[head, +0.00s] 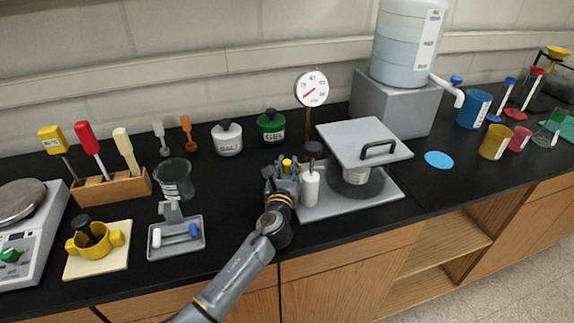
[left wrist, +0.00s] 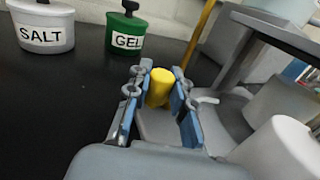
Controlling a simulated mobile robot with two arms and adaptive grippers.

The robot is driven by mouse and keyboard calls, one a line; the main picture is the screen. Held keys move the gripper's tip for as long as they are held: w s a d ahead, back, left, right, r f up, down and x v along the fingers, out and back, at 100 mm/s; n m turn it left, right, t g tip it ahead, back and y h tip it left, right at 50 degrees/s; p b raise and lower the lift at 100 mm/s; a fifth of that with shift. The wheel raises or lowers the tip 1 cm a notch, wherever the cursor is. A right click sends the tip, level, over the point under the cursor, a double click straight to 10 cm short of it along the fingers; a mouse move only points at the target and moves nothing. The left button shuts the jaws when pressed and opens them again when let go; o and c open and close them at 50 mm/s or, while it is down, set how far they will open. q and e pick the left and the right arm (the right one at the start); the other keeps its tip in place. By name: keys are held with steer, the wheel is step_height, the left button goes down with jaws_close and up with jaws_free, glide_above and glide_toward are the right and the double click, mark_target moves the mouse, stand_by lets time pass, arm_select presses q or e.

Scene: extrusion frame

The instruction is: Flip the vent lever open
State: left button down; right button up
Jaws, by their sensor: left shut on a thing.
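A grey apparatus stands on a flat grey base (head: 385,193). It has a raised square lid (head: 350,138) with a black handle (head: 379,149) and a round dial gauge (head: 312,88) behind. A yellow lever tip (left wrist: 159,88), probably the vent lever's, is between the fingers of my left gripper (left wrist: 158,100) in the left wrist view. My left gripper (head: 284,172) is shut on it at the left side of the apparatus in the head view. The lever's lower part is hidden, so its angle cannot be told. My right gripper is not in view.
A white cylinder (head: 311,188) stands close to the right of my left gripper. A salt pot (head: 228,139) and a green gel pot (head: 271,127) stand behind. A glass beaker (head: 173,180) and a grey tray (head: 176,247) are to the left. Black counter between them is clear.

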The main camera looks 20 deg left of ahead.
arm_select(q)
steer(key=shift+w+a+r+m+h+p, duration=0.1)
steer(key=shift+a+r+m+h+p, duration=0.15)
steer(key=shift+m+h+p, duration=0.6)
steer(key=shift+w+f+m+h, duration=0.15)
steer(key=shift+f+m+h, duration=0.15)
steer(key=shift+h, duration=0.75)
steer(key=c, duration=1.1)
jaws_free()
steer(key=shift+c, duration=0.2)
steer(key=s, duration=1.2)
steer(key=shift+a, duration=0.25)
